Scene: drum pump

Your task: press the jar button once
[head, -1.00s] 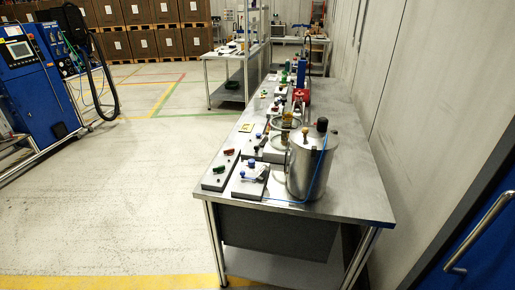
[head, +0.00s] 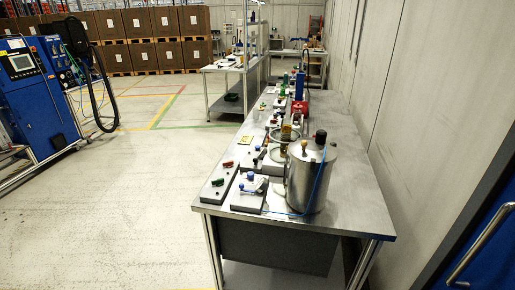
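A large silver metal jar (head: 311,182) stands upright at the near end of the steel table (head: 345,215). A black knob (head: 320,137) and a smaller tan knob (head: 304,147) sit on its lid. A thin blue line runs down its side to the table. A smaller clear jar (head: 283,152) with an amber top stands just behind it, partly hidden. I cannot tell which of these parts is the jar button. Neither of my grippers is in view.
Left of the metal jar lie a grey plate with blue-handled parts (head: 250,190) and a grey strip with a green knob (head: 217,182) and a red knob (head: 228,164). A blue machine (head: 38,110) stands far left. The floor between is clear. A wall borders the right.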

